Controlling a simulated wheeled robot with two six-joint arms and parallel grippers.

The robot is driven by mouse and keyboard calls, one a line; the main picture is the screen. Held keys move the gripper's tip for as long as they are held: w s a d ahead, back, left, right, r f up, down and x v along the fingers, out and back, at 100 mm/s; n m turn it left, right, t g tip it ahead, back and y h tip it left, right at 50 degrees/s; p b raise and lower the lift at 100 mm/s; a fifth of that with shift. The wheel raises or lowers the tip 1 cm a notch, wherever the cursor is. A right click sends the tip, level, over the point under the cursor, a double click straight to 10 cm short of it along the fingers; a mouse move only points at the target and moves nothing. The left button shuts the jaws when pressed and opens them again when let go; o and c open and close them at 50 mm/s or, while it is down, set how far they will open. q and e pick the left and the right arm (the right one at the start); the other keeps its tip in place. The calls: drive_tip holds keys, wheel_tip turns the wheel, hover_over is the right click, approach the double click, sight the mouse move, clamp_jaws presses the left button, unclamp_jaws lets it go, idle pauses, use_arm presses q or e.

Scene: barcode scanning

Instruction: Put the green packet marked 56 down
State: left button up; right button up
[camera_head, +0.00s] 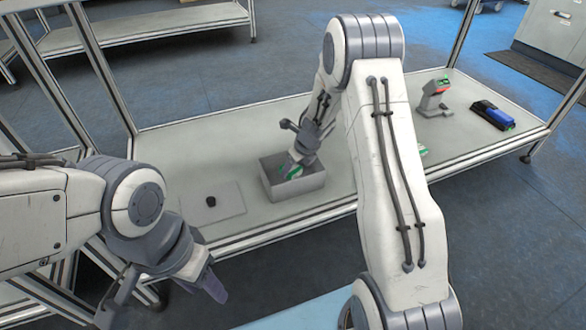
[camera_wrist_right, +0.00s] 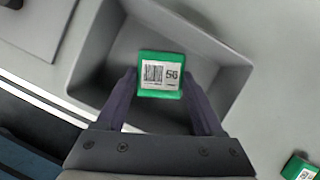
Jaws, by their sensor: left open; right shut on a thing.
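The green packet marked 56 (camera_wrist_right: 160,62) has a white label with a barcode, facing the right wrist camera. My right gripper (camera_wrist_right: 160,95) is shut on it, a finger on each side. In the head view the packet (camera_head: 291,172) shows as a bit of green at the grey box. The right gripper (camera_head: 296,160) points down into the open grey box (camera_head: 300,187). The packet appears over or inside the box; its height above the floor cannot be told. My left gripper (camera_head: 206,281) is open and empty, in front of the table's near edge.
A flat grey plate (camera_head: 230,202) with a small black object (camera_head: 211,201) lies left of the box. Another green packet (camera_wrist_right: 300,169) lies right of the box, partly hidden in the head view. A scanner (camera_head: 433,98) and a blue-black device (camera_head: 491,114) are farther right.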

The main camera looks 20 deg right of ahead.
drive_tip(key=shift+f+b, duration=0.4)
drive_tip(key=shift+f, duration=0.2)
drive_tip(key=o, duration=1.5)
drive_tip(key=shift+r, duration=0.15)
